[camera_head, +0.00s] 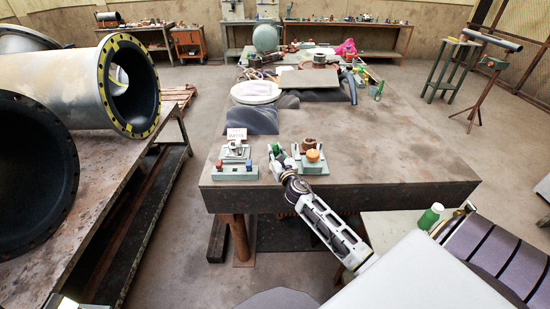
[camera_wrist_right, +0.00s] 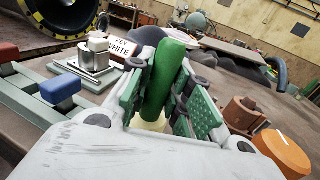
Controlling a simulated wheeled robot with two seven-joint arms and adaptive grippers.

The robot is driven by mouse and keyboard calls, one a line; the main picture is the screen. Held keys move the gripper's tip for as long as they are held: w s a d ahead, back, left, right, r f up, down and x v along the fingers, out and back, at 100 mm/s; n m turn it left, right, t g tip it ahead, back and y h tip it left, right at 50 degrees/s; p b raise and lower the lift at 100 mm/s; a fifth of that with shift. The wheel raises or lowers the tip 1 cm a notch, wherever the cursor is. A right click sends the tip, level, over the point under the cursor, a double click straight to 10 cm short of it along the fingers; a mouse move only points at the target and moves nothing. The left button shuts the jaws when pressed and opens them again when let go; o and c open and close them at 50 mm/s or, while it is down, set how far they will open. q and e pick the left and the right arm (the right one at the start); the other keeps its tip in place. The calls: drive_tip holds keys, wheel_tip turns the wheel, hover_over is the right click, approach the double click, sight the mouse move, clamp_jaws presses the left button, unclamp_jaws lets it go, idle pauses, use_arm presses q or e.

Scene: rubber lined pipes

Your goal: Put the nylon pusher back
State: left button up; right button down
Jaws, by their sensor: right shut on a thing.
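My right gripper (camera_head: 279,163) is over the near edge of the table (camera_head: 400,168). In the right wrist view its padded fingers (camera_wrist_right: 160,100) are shut on an upright, slightly tilted green cylinder (camera_wrist_right: 168,70) with a pale lower end, which I take to be the nylon pusher. Its green top (camera_head: 275,149) shows just beyond the fingers in the head view. The pusher's lower end is partly hidden by my gripper, so I cannot tell whether it touches anything. My left gripper is not in view.
A grey fixture with red and blue knobs (camera_head: 235,170) stands left of my gripper, with a small sign (camera_head: 237,134) behind it. A fixture with an orange knob (camera_head: 313,155) and brown collar (camera_head: 308,144) is close on the right. The table's right side is clear.

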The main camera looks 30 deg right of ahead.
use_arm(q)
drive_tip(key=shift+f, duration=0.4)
use_arm(e)
drive_tip(key=shift+f, duration=0.95)
use_arm(q)
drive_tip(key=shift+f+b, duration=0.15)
drive_tip(key=shift+b, duration=0.25)
use_arm(e)
drive_tip(key=shift+f, duration=0.15)
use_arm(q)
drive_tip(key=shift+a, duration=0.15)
use_arm(e)
drive_tip(key=c, duration=1.3)
unclamp_jaws()
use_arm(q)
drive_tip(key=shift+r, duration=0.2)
use_arm(e)
drive_tip(key=shift+v, duration=3.75)
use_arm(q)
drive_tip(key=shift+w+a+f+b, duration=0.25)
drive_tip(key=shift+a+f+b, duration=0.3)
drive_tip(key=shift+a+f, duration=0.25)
use_arm(e)
drive_tip(key=v, duration=0.4)
drive_tip(key=shift+s+a, duration=0.15)
drive_tip(key=shift+s, duration=0.1)
